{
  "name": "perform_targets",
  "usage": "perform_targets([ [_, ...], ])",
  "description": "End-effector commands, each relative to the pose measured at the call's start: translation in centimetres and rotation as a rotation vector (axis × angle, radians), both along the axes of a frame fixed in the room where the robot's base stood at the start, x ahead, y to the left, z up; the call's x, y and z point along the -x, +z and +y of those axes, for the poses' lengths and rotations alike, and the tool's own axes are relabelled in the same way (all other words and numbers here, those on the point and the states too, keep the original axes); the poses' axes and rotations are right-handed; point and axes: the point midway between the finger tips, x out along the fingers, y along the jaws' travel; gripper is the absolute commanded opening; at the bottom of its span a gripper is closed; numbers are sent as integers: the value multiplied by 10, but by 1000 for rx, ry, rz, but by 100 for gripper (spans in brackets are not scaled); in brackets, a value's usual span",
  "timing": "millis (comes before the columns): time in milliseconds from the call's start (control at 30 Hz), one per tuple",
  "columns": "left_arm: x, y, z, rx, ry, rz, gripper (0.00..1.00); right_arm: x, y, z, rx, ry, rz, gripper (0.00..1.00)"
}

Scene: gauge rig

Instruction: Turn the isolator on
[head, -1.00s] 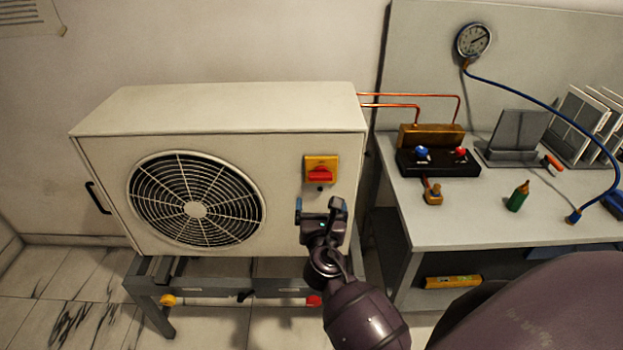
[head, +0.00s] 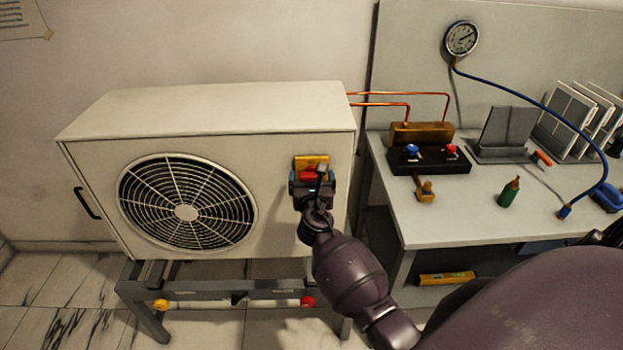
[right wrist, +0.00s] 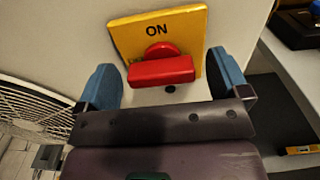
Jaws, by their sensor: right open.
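The isolator is a yellow plate (head: 312,161) with a red handle (right wrist: 161,71) on the front right of the cream fan unit (head: 210,118). In the right wrist view the plate (right wrist: 190,28) reads "ON" at its top, and the red handle lies roughly level across it. My right gripper (head: 309,181) is open in front of the isolator, its blue-padded fingers to the left and right of the handle. In the right wrist view gaps show between the handle and both fingers. The gripper hides the plate's lower part in the head view. My left gripper is out of view.
To the right stands a bench (head: 450,215) with a black valve block (head: 430,161), a green bottle (head: 509,192), and a gauge (head: 462,38) with a blue hose. The fan unit rests on a grey stand (head: 200,289). Copper pipes run from the unit to the block.

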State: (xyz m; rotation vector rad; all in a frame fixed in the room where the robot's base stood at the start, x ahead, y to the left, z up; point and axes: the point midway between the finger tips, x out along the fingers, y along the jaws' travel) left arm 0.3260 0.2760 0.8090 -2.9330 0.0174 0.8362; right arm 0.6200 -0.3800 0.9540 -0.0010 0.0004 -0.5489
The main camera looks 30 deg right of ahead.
Motion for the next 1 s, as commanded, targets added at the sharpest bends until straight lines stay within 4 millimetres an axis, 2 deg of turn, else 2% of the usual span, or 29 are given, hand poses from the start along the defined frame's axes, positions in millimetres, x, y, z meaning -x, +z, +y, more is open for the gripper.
perform_targets([
  [333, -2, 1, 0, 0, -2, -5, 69, -2, 0, -2, -1, 0, 0, 92],
  [600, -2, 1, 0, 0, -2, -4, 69, -2, 0, -1, -1, 0, 0, 51],
  [667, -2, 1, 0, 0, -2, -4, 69, -2, 0, -1, -1, 0, 0, 44],
  [1000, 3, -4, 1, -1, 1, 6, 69, -2, -1, -1, -51, -1, -31, 44],
])
